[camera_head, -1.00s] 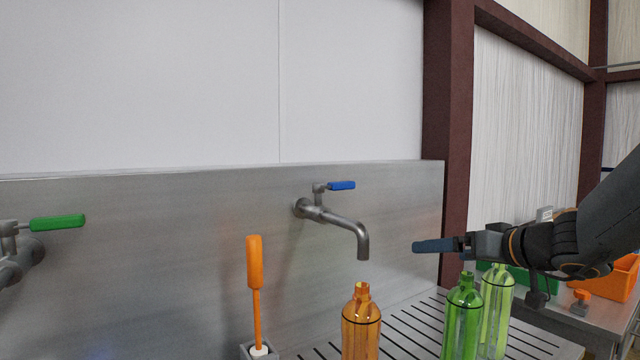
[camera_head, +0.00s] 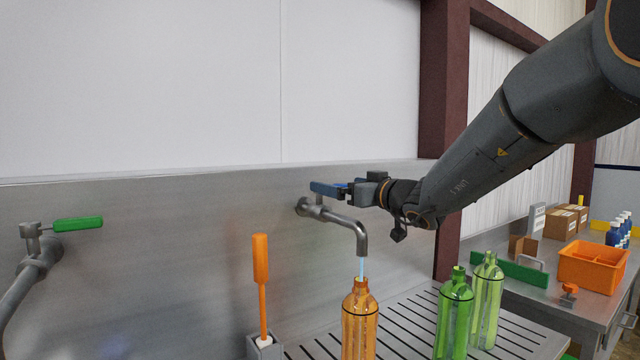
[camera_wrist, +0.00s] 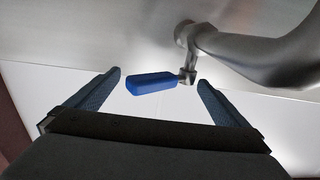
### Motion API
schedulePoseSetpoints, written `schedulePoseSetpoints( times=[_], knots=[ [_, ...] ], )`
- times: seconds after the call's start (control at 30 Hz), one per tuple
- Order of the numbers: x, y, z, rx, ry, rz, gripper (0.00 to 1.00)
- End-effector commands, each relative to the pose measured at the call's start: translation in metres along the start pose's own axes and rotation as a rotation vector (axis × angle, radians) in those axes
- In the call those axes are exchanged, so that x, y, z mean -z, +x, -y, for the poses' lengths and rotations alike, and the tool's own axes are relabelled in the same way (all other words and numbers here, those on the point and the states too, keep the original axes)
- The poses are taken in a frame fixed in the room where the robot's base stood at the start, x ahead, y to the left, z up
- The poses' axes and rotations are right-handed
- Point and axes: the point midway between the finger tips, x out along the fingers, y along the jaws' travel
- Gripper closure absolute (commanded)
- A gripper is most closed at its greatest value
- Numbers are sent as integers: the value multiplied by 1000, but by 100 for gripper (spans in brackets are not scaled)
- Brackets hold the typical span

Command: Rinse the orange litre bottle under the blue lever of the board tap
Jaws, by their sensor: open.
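The orange litre bottle (camera_head: 359,325) stands upright on the slatted drain board under the spout of the tap (camera_head: 345,222). A thin stream of water (camera_head: 361,268) runs from the spout down to the bottle's open neck. My gripper (camera_head: 318,188) is at the tap's lever, its fingers covering most of the lever in the head view. In the wrist view the blue lever (camera_wrist: 152,83) lies between my two spread fingers, with gaps on both sides. My gripper is open and holds nothing.
Two green bottles (camera_head: 455,315) (camera_head: 487,300) stand right of the orange one. An orange-handled brush (camera_head: 261,285) stands in a holder on the left. A green-levered tap (camera_head: 40,250) is further left. An orange tray (camera_head: 592,267) sits on the right bench.

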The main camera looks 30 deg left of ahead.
Motion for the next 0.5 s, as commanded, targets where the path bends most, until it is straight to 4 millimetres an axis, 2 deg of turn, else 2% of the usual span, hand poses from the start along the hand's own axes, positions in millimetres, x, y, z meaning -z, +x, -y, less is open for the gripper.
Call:
schedulePoseSetpoints(
  times=[0.17, 0.5],
  knots=[
    [0, 11, -1, -1, 1, 3, 0],
    [-1, 56, -2, -3, 2, 5, 0]
  ],
)
